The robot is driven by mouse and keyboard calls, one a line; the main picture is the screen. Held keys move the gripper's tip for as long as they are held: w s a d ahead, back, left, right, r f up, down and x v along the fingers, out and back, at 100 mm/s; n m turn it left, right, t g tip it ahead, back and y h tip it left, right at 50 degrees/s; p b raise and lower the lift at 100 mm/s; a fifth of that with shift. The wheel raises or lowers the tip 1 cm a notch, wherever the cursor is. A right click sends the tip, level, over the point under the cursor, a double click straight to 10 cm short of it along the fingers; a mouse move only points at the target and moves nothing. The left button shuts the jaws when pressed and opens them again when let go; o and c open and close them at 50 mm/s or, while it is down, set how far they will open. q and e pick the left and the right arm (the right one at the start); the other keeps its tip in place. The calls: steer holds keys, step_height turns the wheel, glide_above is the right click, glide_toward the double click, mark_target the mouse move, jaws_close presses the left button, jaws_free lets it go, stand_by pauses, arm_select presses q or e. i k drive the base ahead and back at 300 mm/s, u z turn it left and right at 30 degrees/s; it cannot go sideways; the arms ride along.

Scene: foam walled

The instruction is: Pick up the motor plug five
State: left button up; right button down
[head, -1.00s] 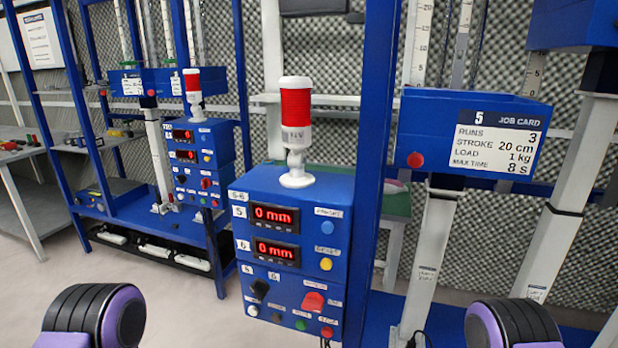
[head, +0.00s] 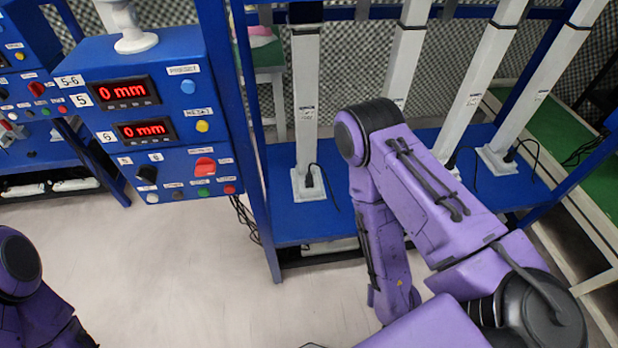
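No part is clearly readable as motor plug five. A small black plug (head: 309,178) with a dark cable sits at the white foot of the nearest white column (head: 305,90), just right of the blue upright. Other dark plugs and cables show at the feet of columns further right, such as one plug (head: 510,155) at the far right foot. My purple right arm crosses the middle right and hides part of the columns' feet. My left arm shows only at the lower left edge. Neither gripper shows.
A blue control box (head: 160,75) marked 5-6 stands left of the blue upright (head: 236,130), with two displays reading 0 mm. A blue base shelf (head: 290,222) carries the columns. Open pale floor (head: 170,265) lies in front.

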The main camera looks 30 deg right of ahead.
mark_target(309, 179)
steer(key=z, duration=3.05)
steer(key=i, duration=1.5)
steer(key=u, duration=2.7)
steer(key=i, duration=0.55)
